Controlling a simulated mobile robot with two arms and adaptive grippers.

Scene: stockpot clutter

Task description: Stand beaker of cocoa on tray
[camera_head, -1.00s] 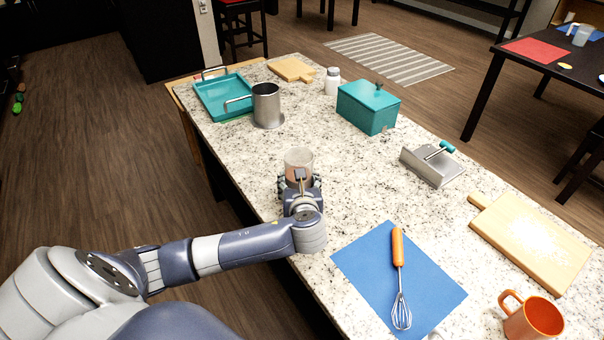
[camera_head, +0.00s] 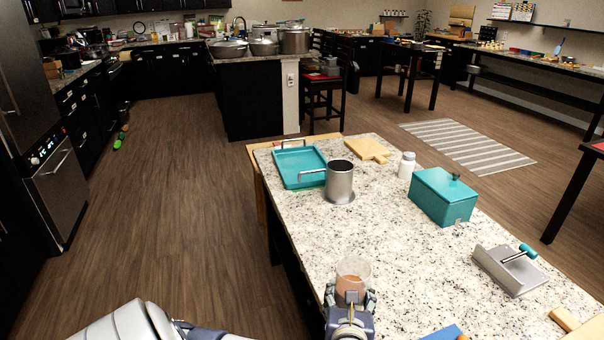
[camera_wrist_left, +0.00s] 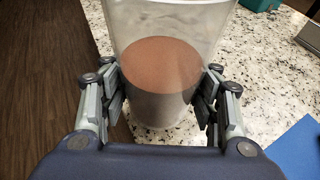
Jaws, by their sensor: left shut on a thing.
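The beaker of cocoa (camera_head: 353,270) is a clear cup with brown cocoa in its lower part, at the near left edge of the granite counter. My left gripper (camera_head: 350,298) is shut around it, and the wrist view shows the fingers on both sides of the beaker (camera_wrist_left: 163,75). The beaker looks upright; I cannot tell whether its base touches the counter. The teal tray (camera_head: 287,172) with raised rim and handles lies at the counter's far left corner and looks empty. My right gripper is not in view.
A steel pot (camera_head: 340,184) stands beside the tray's near right corner, close to its handle. A wooden board (camera_head: 368,151), a white-lidded jar (camera_head: 406,165), a teal box (camera_head: 441,198) and a metal press (camera_head: 512,271) stand farther right. The counter between beaker and pot is clear.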

